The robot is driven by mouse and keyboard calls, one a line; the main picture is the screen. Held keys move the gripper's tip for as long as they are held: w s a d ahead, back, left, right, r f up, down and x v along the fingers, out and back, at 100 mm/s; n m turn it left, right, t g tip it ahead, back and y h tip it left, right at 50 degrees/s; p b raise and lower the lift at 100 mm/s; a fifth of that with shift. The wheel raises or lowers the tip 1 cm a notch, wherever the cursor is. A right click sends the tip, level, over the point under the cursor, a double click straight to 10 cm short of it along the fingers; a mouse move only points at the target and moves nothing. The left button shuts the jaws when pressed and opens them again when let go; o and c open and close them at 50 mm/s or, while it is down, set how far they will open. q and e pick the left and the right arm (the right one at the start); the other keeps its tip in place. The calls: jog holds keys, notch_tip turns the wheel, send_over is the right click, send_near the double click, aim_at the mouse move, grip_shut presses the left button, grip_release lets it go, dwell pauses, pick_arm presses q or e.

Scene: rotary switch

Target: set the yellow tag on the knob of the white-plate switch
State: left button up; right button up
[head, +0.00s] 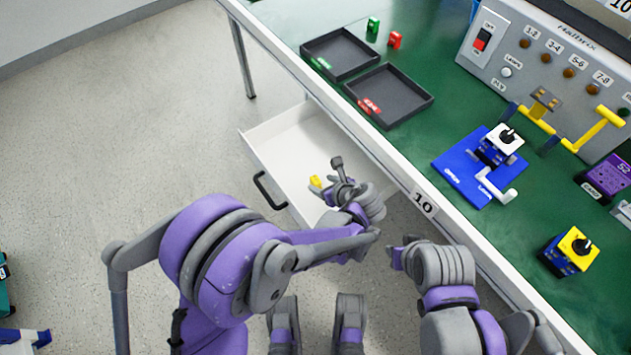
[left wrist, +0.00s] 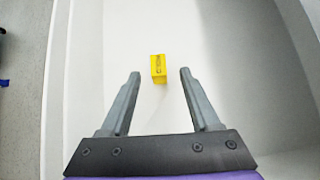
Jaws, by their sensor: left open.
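The yellow tag (head: 315,181) lies in the open white drawer; in the left wrist view the tag (left wrist: 158,68) shows dark lettering. My left gripper (head: 327,179) is open over the drawer, its fingers pointing toward the tag. In the left wrist view the tag appears between the two fingertips (left wrist: 160,74), with a gap on each side; the height gap cannot be told. The white-plate switch (head: 505,141) with its black knob (head: 507,135) sits on a blue stand on the green bench. My right arm is folded near the bench edge, and its fingers are not clear.
The drawer (head: 268,133) stands out from the bench, its walls around my left gripper. Two dark trays (head: 337,50) (head: 405,97) lie on the bench. A yellow-plate switch (head: 572,250) stands near the front edge. A grey control panel (head: 550,65) is behind.

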aim_at(318, 182)
pick_arm(q)
jog(key=b+x, duration=0.1)
jog(key=x, duration=0.4)
grip_shut()
jog(key=shift+r, duration=0.1)
